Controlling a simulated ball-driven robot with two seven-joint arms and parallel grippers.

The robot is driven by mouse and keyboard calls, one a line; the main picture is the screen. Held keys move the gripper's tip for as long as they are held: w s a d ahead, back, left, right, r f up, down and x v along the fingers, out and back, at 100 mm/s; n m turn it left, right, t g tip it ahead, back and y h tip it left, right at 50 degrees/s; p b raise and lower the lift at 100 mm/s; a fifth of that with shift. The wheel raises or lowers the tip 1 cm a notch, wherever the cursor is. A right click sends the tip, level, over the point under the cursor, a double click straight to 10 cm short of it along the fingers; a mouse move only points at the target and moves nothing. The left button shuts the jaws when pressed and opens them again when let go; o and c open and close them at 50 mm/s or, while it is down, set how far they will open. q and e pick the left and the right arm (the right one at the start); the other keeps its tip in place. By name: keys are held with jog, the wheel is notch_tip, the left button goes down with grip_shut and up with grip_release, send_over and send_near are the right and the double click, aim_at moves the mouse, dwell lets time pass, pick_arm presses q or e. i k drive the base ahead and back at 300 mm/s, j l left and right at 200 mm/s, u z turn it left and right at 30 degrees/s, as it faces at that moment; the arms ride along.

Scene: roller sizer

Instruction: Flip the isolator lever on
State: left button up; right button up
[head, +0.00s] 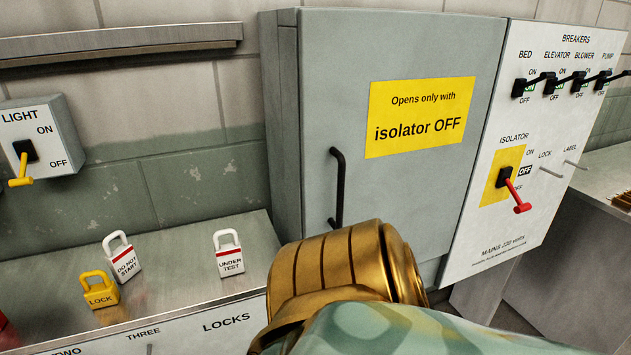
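The isolator lever (516,193) has a red handle on a black pivot, set on a yellow plate (489,192) on the white breaker panel (476,241). The handle points down and to the right, toward the lower OFF mark, and a black OFF flag (525,171) shows beside it. A gold and pale green part of my arm fills the bottom middle of the head view, left of and below the lever and apart from it in the picture. Neither gripper's fingers can be made out.
A grey cabinet (400,200) with a black handle (338,188) stands left of the panel. Breaker levers line the panel top. A light switch (27,155) is at far left. A yellow padlock (100,291) and two white padlocks (123,260) (229,256) stand on a metal bench.

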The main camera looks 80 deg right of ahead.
aim_at(522, 207)
jog(key=z, duration=3.95)
